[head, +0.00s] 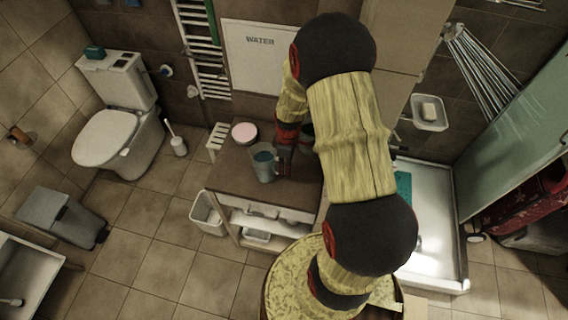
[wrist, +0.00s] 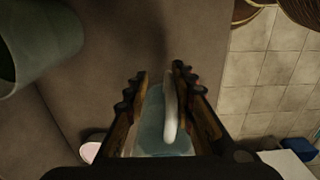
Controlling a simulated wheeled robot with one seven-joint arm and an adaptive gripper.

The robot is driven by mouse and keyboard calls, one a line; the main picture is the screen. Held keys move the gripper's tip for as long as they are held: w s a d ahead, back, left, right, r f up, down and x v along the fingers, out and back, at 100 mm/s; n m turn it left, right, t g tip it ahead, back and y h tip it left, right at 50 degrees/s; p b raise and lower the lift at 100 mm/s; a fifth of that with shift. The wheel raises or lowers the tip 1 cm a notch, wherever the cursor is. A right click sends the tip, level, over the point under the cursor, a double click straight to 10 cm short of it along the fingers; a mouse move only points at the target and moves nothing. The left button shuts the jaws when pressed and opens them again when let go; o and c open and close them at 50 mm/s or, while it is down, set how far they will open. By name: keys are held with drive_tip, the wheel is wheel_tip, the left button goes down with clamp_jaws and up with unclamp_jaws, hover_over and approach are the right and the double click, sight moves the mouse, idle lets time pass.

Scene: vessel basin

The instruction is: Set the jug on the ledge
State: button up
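The jug (head: 264,162), pale blue, stands upright on the brown top of a bench (head: 232,178). In the wrist view its whitish curved handle (wrist: 169,112) lies between the two fingers of my gripper (wrist: 158,78), with the blue body (wrist: 152,118) beyond it. My gripper is open, with a gap between the left finger and the handle. The handle is closer to the right finger; I cannot tell whether they touch. In the head view my gripper (head: 284,160) is at the jug's right side, partly hidden by my arm. I cannot tell which surface is the ledge.
A pink-topped round dish (head: 244,132) stands behind the jug. A grey-green vessel (wrist: 38,40) is close at upper left in the wrist view. A white WATER board (head: 255,60) is behind the bench. A toilet (head: 115,125) stands left; tiled floor between is mostly clear.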

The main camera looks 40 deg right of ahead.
drive_tip(key=shift+r, duration=0.1)
drive_tip(key=s+a+r+m+t, duration=0.1)
drive_tip(key=a+r, duration=0.4)
drive_tip(key=r, duration=0.8)
drive_tip(key=a+r+m+t, duration=0.15)
drive_tip(key=a+r, duration=0.25)
drive_tip(key=r, duration=1)
drive_tip(key=s+a+r+m+t, duration=0.3)
drive_tip(key=s+a+r+m, duration=0.2)
drive_tip(key=s+a+r, duration=0.75)
wheel_tip(320, 180, down, 13)
drive_tip(key=s+d+b, duration=0.1)
drive_tip(key=d+b, duration=0.1)
drive_tip(key=b, duration=0.9)
